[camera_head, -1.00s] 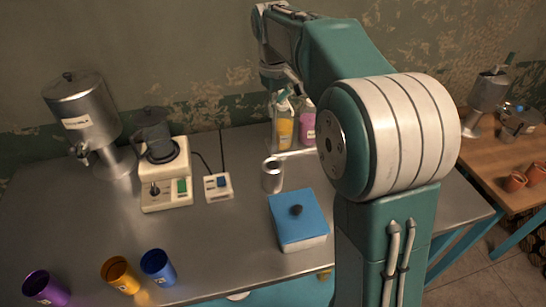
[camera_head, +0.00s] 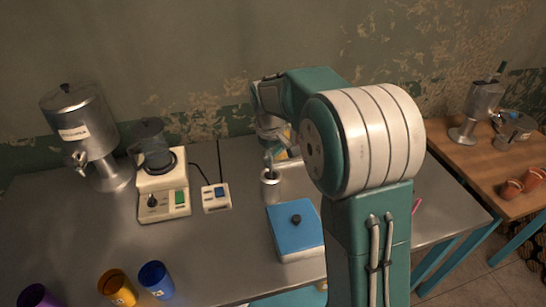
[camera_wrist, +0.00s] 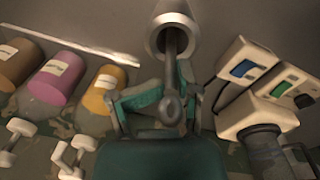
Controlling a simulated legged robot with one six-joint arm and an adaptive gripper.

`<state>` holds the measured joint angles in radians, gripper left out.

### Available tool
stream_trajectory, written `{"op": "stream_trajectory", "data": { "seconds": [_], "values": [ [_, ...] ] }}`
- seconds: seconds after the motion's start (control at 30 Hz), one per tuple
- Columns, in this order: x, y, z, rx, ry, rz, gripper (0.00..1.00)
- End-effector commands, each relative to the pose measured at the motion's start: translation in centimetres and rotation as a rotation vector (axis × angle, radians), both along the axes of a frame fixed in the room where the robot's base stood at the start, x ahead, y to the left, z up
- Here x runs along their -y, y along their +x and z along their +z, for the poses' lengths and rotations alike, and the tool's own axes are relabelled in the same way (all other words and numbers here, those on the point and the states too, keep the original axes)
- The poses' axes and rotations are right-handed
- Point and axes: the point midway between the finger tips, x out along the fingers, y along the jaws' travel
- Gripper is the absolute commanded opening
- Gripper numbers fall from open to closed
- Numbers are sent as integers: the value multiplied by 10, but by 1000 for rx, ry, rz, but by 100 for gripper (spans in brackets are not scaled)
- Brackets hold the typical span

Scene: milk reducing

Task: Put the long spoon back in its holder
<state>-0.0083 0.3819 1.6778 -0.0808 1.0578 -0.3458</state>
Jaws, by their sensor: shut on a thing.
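The long spoon (camera_wrist: 171,60) is a dark metal rod with a rounded end, held upright or nearly so. My gripper (camera_wrist: 171,106) is shut on it near that end; in the head view my gripper (camera_head: 274,146) is just above the holder. The holder is a small metal cup (camera_head: 271,188), also seen from above in the wrist view (camera_wrist: 196,26). The rod runs down into the cup's mouth in both views. The spoon's lower end is hidden, so I cannot tell how deep it sits.
A blue-lidded box (camera_head: 293,232) stands right of and nearer than the cup. Left are a white switch box (camera_head: 216,198), a blender base (camera_head: 163,190) and a metal dispenser (camera_head: 84,130). Yellow (camera_wrist: 104,95), pink (camera_wrist: 58,78) and brown (camera_wrist: 17,62) bottles stand nearby.

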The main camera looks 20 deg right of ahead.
Motion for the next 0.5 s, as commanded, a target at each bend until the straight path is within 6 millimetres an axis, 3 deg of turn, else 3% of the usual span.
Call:
{"op": "stream_trajectory", "data": {
  "seconds": [0.03, 0.1, 0.13, 0.5],
  "values": [
    [1, 1, 1, 4, -2, 0, 55],
    [1, 1, 1, 4, -2, 0, 87],
    [1, 1, 1, 4, -2, 0, 95],
    [0, 0, 1, 2, 0, 0, 95]
  ]
}}
